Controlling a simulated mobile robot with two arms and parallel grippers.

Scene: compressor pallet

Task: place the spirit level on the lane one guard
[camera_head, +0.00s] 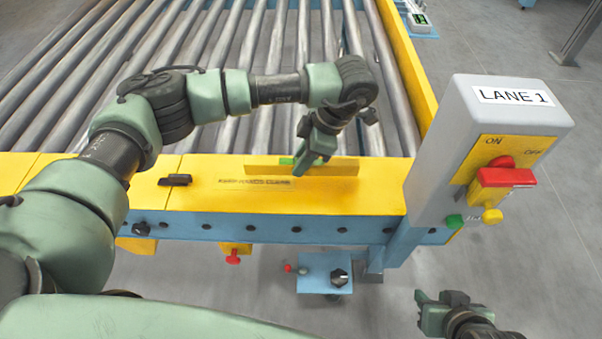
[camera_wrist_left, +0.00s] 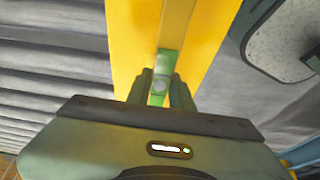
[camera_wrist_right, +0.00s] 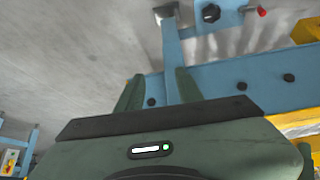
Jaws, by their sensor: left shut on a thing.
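The spirit level (camera_head: 340,168) is a thin yellow bar with a green part near its middle. It lies lengthwise along the yellow lane one guard (camera_head: 380,195), over its rear edge by the rollers. I cannot tell whether it rests on the guard or is slightly above it. My left gripper (camera_head: 310,161) points down and is shut on the level. In the left wrist view the level (camera_wrist_left: 176,25) runs away from between the fingers over the guard (camera_wrist_left: 130,35). My right gripper (camera_head: 440,300) is open and empty, low at the front right.
A grey LANE 1 control box (camera_head: 490,150) with a red switch stands at the guard's right end. Metal rollers (camera_head: 230,60) lie behind the guard. A small black piece (camera_head: 175,180) sits on the guard to the left. A blue bracket (camera_head: 320,272) with a black knob is below.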

